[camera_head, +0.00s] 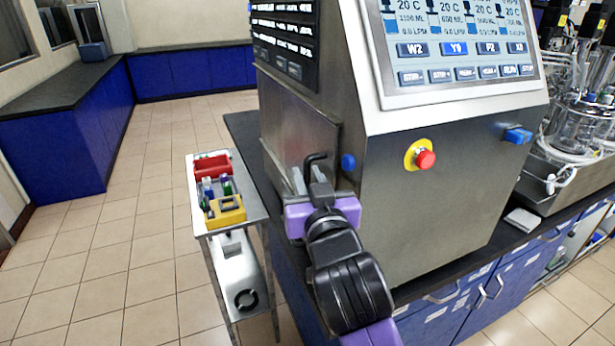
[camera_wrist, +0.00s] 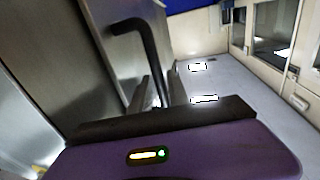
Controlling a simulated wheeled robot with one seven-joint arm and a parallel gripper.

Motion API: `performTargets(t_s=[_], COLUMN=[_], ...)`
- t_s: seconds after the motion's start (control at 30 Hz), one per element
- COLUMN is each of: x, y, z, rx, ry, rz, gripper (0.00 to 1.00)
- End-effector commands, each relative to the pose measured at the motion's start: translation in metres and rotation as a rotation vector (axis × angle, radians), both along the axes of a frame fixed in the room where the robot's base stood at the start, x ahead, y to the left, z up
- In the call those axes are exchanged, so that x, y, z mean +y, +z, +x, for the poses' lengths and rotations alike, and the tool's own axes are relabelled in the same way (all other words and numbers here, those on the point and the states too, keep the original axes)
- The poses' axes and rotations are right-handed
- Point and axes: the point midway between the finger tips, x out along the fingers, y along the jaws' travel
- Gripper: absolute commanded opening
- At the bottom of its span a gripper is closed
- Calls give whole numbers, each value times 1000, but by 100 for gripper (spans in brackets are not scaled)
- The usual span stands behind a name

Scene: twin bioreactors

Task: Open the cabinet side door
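The cabinet (camera_head: 430,190) is a grey metal unit with a screen on its sloped front. Its side door (camera_head: 298,125) is the metal panel on the left side, which also shows in the wrist view (camera_wrist: 85,60). I cannot tell if it stands slightly ajar. The black bent door handle (camera_head: 314,158) sticks out near the door's front edge. In the wrist view the handle (camera_wrist: 145,45) runs down between my two fingers. My gripper (camera_head: 308,180) is at the handle, one finger on each side. Whether the fingers press on it is unclear.
A small side table (camera_head: 262,212) with a red tray (camera_head: 212,166) and a yellow rack (camera_head: 227,210) stands left of the cabinet, close to my gripper. Open tiled floor (camera_head: 130,240) lies further left. A red stop button (camera_head: 425,160) sits on the cabinet front.

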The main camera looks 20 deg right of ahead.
Motion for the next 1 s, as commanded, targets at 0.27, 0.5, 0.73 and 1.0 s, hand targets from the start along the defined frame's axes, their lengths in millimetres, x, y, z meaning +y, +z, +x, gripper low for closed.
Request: performTargets(t_s=[0.27, 0.5, 0.73, 1.0], x=[0, 0, 0, 0], y=[0, 0, 0, 0], z=[0, 0, -1, -1], rx=[0, 0, 0, 0], ry=[0, 0, 0, 0], rz=[0, 0, 0, 0], gripper=[0, 0, 0, 0])
